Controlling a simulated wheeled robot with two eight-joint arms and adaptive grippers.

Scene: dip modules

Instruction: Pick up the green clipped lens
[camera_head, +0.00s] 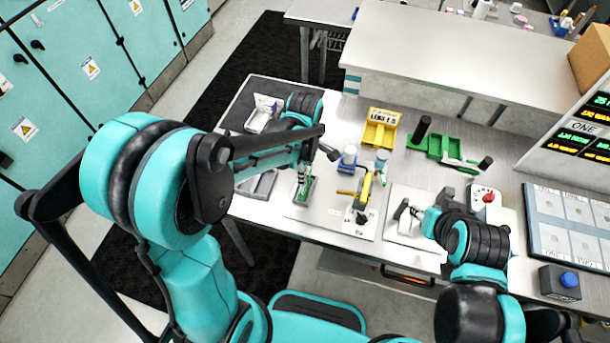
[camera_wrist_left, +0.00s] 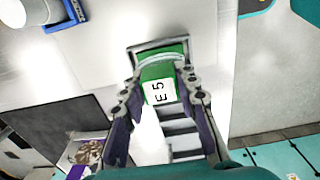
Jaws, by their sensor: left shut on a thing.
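The green clipped lens (camera_wrist_left: 160,70) is between the two fingers of my left gripper (camera_wrist_left: 163,98) in the left wrist view, with a white label reading "E 5" on it. My left gripper is shut on it. A grey frame borders its far end; I cannot tell whether the lens is clear of the surface below. In the head view the green lens (camera_head: 305,191) shows just under my left gripper (camera_head: 303,174), above the white board on the table. My right gripper (camera_head: 405,212) is over a white plate at the right; its fingers are too small to read.

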